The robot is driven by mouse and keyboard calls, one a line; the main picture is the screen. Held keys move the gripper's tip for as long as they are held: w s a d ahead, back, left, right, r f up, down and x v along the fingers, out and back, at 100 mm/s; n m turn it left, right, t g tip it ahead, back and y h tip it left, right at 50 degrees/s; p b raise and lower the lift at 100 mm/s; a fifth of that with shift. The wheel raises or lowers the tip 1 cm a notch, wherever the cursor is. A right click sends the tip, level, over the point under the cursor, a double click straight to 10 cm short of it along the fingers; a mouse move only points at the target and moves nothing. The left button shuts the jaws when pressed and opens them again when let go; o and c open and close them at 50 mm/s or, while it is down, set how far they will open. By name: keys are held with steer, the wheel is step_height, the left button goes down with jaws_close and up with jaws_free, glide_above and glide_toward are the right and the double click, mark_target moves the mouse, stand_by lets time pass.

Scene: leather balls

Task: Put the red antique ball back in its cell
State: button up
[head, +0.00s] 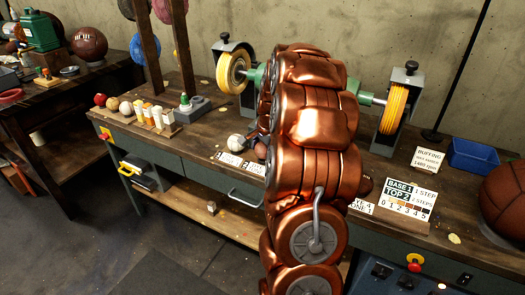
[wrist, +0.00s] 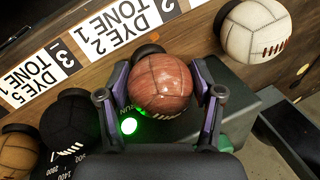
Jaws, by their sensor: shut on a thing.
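My gripper (wrist: 163,92) shows in the wrist view with its two purple-lined fingers closed on opposite sides of a reddish-brown leather ball (wrist: 160,80). The ball has dark seams and some pale lacing at its lower edge. A dark round holder rim (wrist: 148,50) shows just behind the ball. I cannot tell whether the ball touches anything beneath it. In the head view my copper arm hides the gripper and the middle of the bench.
In the wrist view a white ball (wrist: 255,30), a black ball (wrist: 70,120) and a tan ball (wrist: 15,150) stand along the row, by printed dye cards (wrist: 105,30). A green light (wrist: 129,126) glows near the gripper. In the head view buffing wheels (head: 234,73) stand behind.

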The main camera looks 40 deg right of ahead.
mark_target(262, 144)
steer(key=shift+f, duration=0.45)
steer(key=o, duration=1)
steer(key=shift+o, duration=0.2)
steer(key=shift+r, duration=0.15)
steer(key=shift+r+p, duration=0.65)
steer(key=shift+r, duration=2.7)
